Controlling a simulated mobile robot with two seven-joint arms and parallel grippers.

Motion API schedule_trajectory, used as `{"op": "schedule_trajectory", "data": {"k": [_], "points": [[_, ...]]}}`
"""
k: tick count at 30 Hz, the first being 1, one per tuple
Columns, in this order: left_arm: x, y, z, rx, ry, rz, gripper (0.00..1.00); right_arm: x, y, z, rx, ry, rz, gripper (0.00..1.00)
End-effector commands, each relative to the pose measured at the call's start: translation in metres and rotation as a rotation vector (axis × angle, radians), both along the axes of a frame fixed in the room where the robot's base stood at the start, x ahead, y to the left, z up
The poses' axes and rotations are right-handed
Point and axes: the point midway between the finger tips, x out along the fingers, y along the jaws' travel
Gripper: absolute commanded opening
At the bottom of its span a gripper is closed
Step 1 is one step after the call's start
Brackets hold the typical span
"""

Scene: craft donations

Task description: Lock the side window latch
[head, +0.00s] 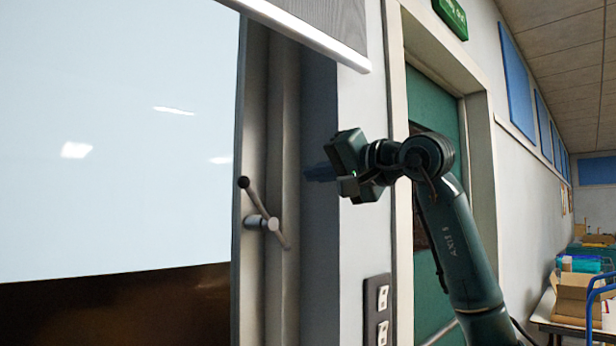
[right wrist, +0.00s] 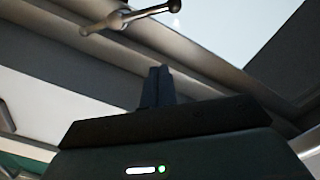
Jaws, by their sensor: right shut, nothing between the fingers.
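The window latch (head: 262,222) is a metal handle with a dark ball at its upper end, on the window's right-hand frame (head: 284,150). In the head view it is tilted, its ball end up and left, its other end down and right. It also shows at the top of the right wrist view (right wrist: 135,17). My right gripper (head: 308,173) is to the right of the latch and a little higher in the head view, apart from it. Its dark fingers (right wrist: 156,88) are shut together with nothing between them. My left gripper is not in view.
A grey blind (head: 325,22) with a pale bottom bar hangs above the latch. A dark switch plate (head: 377,310) is on the wall below my right gripper. A green door (head: 425,105) stands behind my right arm. A table with a cardboard box (head: 578,296) is at the far right.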

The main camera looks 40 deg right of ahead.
Motion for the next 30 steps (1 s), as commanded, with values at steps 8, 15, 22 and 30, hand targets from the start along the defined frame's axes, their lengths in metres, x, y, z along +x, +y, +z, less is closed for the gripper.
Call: {"op": "schedule_trajectory", "data": {"k": [8, 15, 22, 30], "points": [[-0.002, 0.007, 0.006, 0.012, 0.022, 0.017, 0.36, 0.061, 0.009, 0.0, 0.003, 0.005, 0.005, 0.0], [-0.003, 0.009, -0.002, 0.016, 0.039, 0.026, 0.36, 0.082, 0.028, -0.018, -0.002, 0.001, 0.004, 0.0], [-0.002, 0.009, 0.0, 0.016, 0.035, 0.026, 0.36, 0.083, 0.04, -0.028, 0.0, 0.001, 0.003, 0.0], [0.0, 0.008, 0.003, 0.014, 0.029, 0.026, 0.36, 0.083, 0.041, -0.028, 0.0, 0.001, 0.002, 0.0]]}}
